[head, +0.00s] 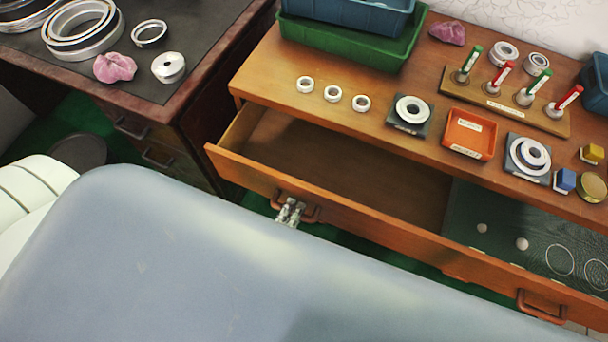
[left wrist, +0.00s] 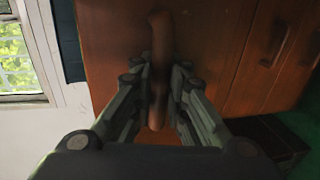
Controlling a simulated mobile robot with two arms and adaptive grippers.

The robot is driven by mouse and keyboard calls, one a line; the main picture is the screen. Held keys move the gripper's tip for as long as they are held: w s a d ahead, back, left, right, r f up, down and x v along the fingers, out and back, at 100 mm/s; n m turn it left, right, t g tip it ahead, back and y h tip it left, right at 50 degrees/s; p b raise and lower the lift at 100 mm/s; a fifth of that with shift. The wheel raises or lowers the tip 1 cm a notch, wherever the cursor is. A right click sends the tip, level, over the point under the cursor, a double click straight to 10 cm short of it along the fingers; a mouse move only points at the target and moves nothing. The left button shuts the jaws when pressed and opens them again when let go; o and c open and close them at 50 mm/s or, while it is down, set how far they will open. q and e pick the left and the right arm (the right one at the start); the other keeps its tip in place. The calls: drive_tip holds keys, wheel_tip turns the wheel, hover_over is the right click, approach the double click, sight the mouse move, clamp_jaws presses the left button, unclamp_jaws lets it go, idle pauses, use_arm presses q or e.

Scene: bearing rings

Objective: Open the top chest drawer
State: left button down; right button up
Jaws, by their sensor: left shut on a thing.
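The wooden chest's top drawer (head: 330,213) stands pulled out below the chest top in the head view. Its left part is bare wood inside, and its right part holds a dark green panel (head: 475,210) with pale round marks. My left gripper (head: 290,212) is shut on the drawer's left handle (head: 312,214). In the left wrist view the handle (left wrist: 158,65) runs between the fingers of the gripper (left wrist: 160,95). The drawer's right handle (head: 541,308) is free. My right gripper is not in view.
The chest top carries white rings, an orange tray (head: 470,134), a peg stand (head: 505,103) and a green crate (head: 352,42). A dark-topped desk (head: 125,60) with large rings stands at the left. A large blue-grey surface (head: 270,275) fills the foreground, close to the drawer front.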

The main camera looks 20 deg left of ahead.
use_arm(q)
drive_tip(key=s, duration=0.6)
drive_tip(key=shift+s, duration=0.15)
drive_tip(key=shift+a, duration=0.1)
drive_tip(key=c, duration=1.6)
unclamp_jaws()
drive_tip(key=shift+o, duration=0.2)
drive_tip(key=s+r, duration=0.2)
drive_tip(key=s, duration=0.9)
drive_tip(key=shift+s+a+r, duration=0.2)
drive_tip(key=shift+s+a, duration=0.05)
drive_tip(key=shift+s, duration=0.15)
